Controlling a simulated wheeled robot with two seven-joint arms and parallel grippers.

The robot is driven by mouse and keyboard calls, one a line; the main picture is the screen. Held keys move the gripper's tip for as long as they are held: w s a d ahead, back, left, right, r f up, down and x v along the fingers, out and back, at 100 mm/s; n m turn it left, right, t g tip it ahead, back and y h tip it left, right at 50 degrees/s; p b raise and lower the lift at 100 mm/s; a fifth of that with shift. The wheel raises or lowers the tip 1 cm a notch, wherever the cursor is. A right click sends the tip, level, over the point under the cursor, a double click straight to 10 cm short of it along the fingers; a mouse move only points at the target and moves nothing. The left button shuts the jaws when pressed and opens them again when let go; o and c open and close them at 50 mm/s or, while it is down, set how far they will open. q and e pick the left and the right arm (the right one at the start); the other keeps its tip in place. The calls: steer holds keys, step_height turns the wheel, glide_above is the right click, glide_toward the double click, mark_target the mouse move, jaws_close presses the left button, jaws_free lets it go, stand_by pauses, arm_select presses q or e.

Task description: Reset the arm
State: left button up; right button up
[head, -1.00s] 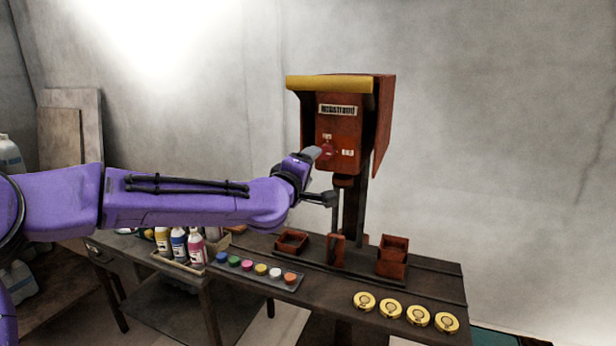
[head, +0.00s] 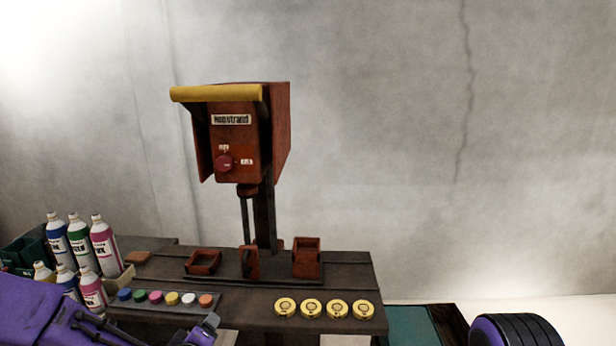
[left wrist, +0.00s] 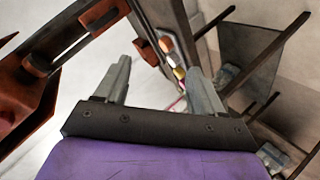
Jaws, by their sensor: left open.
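My purple left arm lies low at the bottom left of the head view. Its gripper (head: 207,328) is in front of the table's front edge, well below the red machine (head: 233,145) and touching nothing I can make out. In the left wrist view the two grey fingers of my left gripper (left wrist: 160,72) stand wide apart with nothing held between them. My right gripper is not in view.
The dark table (head: 345,272) carries red open boxes (head: 203,263), a row of colored caps (head: 155,297), and several yellow round tins (head: 311,308). Bottles (head: 104,243) stand at the left, close behind my left arm. The space right of the machine is clear.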

arm_select(q)
steer(key=s+a+f+m+g, duration=0.1)
steer(key=s+a+f+g, duration=0.1)
steer(key=s+f, duration=0.5)
steer(key=s+a+f+m+g+y, duration=0.1)
steer(key=s+f+g, duration=0.3)
steer(key=s+f, duration=0.4)
steer(key=s+a+f+m+g, duration=0.2)
steer(key=s+f, duration=0.6)
steer(key=s, duration=1.1)
steer(key=shift+a+f+m+g+y, duration=0.15)
steer(key=shift+a+m+g+y, duration=0.2)
steer(key=shift+a+g, duration=0.2)
